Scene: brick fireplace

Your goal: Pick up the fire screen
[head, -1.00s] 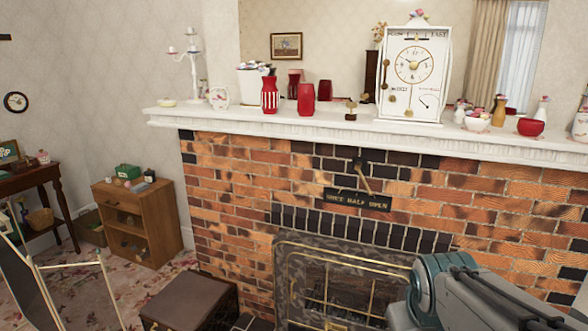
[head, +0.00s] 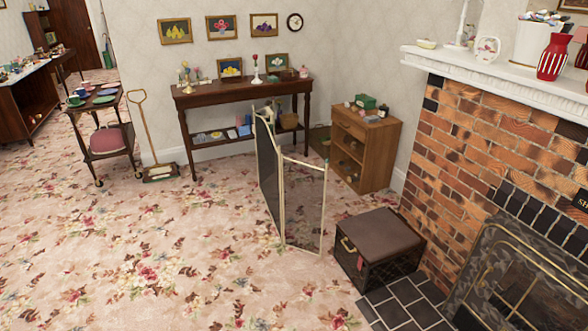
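The fire screen (head: 268,170) stands upright on the carpet in the middle of the head view. It has folding dark mesh panels in a thin cream frame. One panel runs back toward the side table, and another angles right toward the box by the hearth. The mesh of the right panel is partly see-through. My gripper is not in the head view now, so its state and its distance from the screen do not show.
A dark box (head: 380,242) sits close to the screen's right, beside the tiled hearth (head: 410,308) and brick fireplace (head: 450,150). A side table (head: 240,92) and small wooden cabinet (head: 370,135) stand behind. Open floral carpet (head: 150,250) lies left and in front.

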